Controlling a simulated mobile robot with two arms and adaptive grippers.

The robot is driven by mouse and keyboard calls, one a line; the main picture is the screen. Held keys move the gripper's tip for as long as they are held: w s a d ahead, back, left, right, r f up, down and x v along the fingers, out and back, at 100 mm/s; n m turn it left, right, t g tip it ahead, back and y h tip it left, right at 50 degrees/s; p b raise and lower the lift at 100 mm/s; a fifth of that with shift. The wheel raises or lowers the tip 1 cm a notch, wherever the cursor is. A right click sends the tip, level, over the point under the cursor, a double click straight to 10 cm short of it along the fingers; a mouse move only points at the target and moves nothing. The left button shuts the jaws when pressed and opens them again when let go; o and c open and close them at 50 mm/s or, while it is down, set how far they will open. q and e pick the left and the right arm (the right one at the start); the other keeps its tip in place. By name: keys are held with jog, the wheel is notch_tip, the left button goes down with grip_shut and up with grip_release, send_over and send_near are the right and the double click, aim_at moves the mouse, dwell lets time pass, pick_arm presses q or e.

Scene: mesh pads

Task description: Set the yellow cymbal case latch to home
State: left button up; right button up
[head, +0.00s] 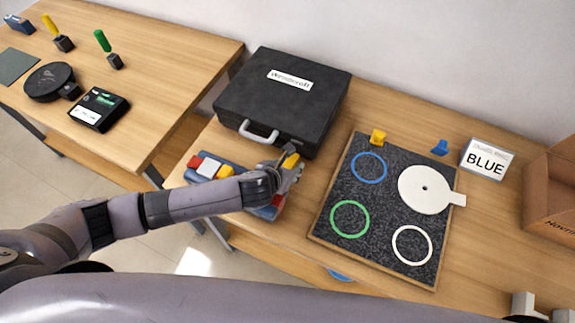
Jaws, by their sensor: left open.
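The closed black case (270,103) lies on the right table, with a white label on its lid and a pale handle (258,133) at its front. A yellow piece (291,160) shows at the case's front right corner, where the latch would be; its setting cannot be read. My left gripper (287,168) is open at this yellow piece, with its fingers close around or against it; contact cannot be told. The gripper and wrist hide part of the case's front edge. My right gripper is not clearly in view.
A blue tray (192,175) with coloured blocks lies under my left forearm. A dark speckled board (384,215) with rings and a white disc (425,188) is to the right. Beyond are a BLUE sign (485,160) and cardboard box (552,190). Pale blocks (523,304) show lower right.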

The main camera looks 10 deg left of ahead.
pick_arm(q)
jog(key=shift+c, duration=0.5)
grip_shut()
